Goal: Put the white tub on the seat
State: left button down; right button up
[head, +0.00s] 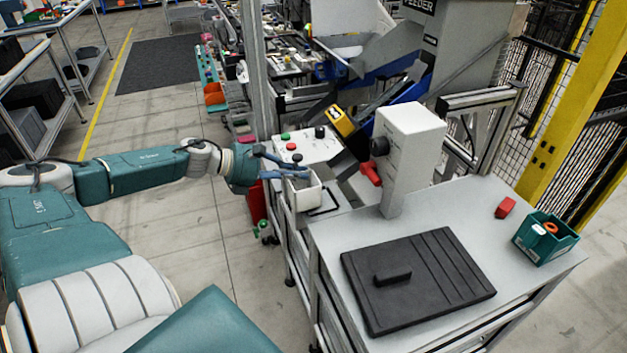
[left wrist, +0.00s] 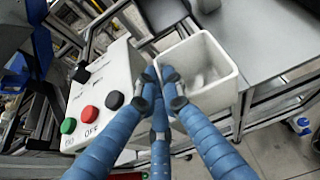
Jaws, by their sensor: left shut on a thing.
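The white tub (head: 304,194) is an open, square box, held at its near wall by my left gripper (head: 287,168). It hangs upright or nearly so at the left edge of the low grey stand, beside a dark-outlined square (head: 326,203) that looks like the seat. The tub partly hides that square. In the left wrist view the blue fingers of my left gripper (left wrist: 165,92) close on the rim of the white tub (left wrist: 205,76), and its inside looks empty. I cannot tell whether the tub touches the stand. My right gripper is not in view.
A white button box (head: 303,148) with red, green and black buttons stands just behind the tub. A grey table (head: 420,215) holds a black ridged plate (head: 418,280) and a green bin (head: 546,240).

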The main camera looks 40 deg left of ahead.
aim_at(313, 173)
pick_arm(q)
jog(key=shift+w+d, duration=0.2)
jog(key=shift+w, duration=0.25)
jog(key=shift+w+d+b, duration=0.15)
jog(key=shift+w+b, duration=0.1)
jog(key=shift+b, duration=0.25)
jog(key=shift+w+d+r+b, duration=0.1)
jog(key=shift+w+d, duration=0.1)
jog(key=shift+w, duration=0.2)
jog(key=shift+w+d+b, duration=0.1)
jog(key=shift+w+d, duration=0.15)
jog(key=shift+w, duration=0.2)
jog(key=shift+w+d+r+b, duration=0.1)
jog(key=shift+w+d, duration=0.1)
jog(key=shift+w, duration=0.2)
jog(key=shift+f+p, duration=0.3)
jog(key=shift+f, duration=0.6)
jog(key=c, duration=1.9)
grip_release()
jog(key=shift+f, duration=0.1)
